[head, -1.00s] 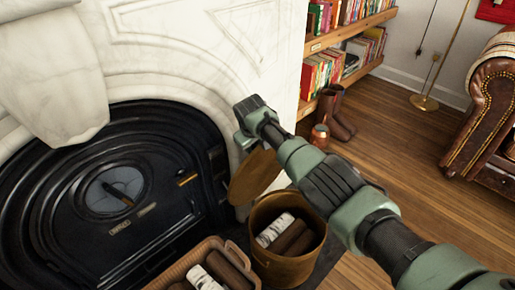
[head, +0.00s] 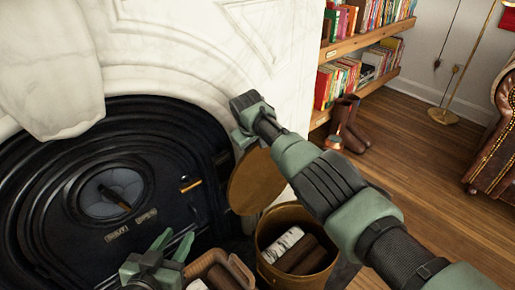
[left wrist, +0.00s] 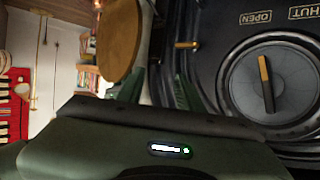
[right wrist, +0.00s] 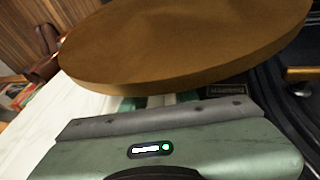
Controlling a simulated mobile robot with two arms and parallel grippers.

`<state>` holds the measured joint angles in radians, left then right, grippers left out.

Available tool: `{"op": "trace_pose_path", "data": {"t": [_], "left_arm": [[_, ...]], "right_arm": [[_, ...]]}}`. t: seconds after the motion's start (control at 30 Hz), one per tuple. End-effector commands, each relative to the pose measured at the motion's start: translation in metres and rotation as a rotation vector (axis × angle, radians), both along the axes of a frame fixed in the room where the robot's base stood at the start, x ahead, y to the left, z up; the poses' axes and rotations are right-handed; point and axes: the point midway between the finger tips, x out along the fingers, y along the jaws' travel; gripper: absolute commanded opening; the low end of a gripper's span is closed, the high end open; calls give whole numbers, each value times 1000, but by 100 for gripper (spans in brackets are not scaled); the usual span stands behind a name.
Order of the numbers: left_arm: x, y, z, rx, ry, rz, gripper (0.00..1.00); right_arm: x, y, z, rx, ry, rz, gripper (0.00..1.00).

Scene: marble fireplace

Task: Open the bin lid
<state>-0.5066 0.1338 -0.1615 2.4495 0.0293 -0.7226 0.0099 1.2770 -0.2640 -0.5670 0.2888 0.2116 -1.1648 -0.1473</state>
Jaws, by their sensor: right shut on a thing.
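The round brass-brown bin lid (head: 255,183) stands raised and steeply tilted behind the bin, so the bin's mouth is uncovered. The brass-coloured bin (head: 310,272) holds several logs. My right gripper (head: 243,141) is at the lid's upper edge and shut on it; its jaw tips are mostly hidden. In the right wrist view the lid (right wrist: 185,45) fills the top, just beyond the gripper. My left gripper (head: 172,242) is low at the front of the fireplace, left of the lid, with its fingers apart and empty. The lid also shows in the left wrist view (left wrist: 108,38).
A basket (head: 235,266) with logs sits left of the bin, partly behind my left gripper. The black fireplace front (head: 75,195) and white marble surround (head: 190,60) bound the left. Brown boots (head: 345,120) stand by the bookshelf. Wooden floor is open at right.

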Motion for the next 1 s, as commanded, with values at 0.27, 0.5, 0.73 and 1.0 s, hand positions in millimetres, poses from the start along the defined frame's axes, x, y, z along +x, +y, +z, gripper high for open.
{"op": "trace_pose_path", "data": {"t": [0.27, 0.5, 0.73, 1.0], "left_arm": [[9, -5, 19, -25, -106, -8, 36], [10, -5, 21, -27, -115, -8, 36], [10, -13, 23, -18, -113, -8, 36], [10, -12, 23, -19, -112, -5, 36]], "right_arm": [[0, 5, -2, 5, 0, 0, 0], [-1, 5, -2, 6, 1, 0, 0], [-1, 5, -3, 5, 2, 0, 48], [0, 4, -2, 1, 2, -1, 49]]}}
